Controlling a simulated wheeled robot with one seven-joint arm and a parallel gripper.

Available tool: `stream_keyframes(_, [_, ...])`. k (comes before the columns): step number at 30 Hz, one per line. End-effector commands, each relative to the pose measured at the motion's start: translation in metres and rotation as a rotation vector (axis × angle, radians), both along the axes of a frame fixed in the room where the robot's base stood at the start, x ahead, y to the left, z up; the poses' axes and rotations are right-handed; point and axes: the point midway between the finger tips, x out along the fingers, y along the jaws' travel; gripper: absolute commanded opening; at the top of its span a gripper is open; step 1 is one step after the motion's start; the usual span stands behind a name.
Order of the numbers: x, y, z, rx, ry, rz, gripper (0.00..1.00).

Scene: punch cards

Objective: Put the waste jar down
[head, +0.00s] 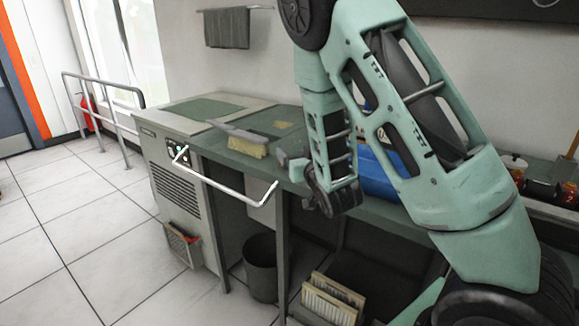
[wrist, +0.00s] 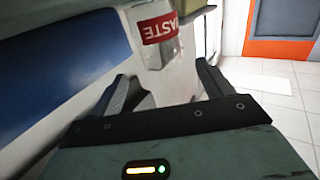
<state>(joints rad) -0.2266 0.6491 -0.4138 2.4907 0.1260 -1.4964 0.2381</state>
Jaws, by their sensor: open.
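The waste jar shows in the wrist view as a pale, clear-looking jar with a red WASTE label (wrist: 160,29), cut off by the top edge. It lies ahead of my gripper (wrist: 168,88), roughly in line with the gap between the two fingers. The fingers are spread apart and hold nothing that I can make out. In the head view my gripper (head: 291,164) is at the front edge of the workbench (head: 215,148), pointing left. I cannot make out the jar in the head view.
A brush (head: 247,145) lies on the bench left of my gripper. A blue bin (head: 378,174) stands behind my arm. A metal rail (head: 225,187) juts from the bench front. A dark waste bin (head: 260,268) and a crate of cards (head: 333,298) are below.

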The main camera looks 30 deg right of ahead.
Motion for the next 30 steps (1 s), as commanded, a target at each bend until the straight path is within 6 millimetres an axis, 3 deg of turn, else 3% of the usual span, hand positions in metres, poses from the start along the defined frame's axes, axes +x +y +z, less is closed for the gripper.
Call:
stream_keyframes(8, [0.021,-0.005,0.004,-0.001,0.0,-0.001,0.79])
stream_keyframes(16, [0.058,-0.011,0.004,-0.001,-0.001,-0.001,0.79])
stream_keyframes(25, [0.064,-0.013,0.003,0.0,0.001,-0.002,0.79])
stream_keyframes(26, [0.064,-0.013,0.003,0.0,0.0,-0.002,0.77])
stream_keyframes(30, [0.064,-0.013,0.003,0.0,0.0,-0.002,0.38])
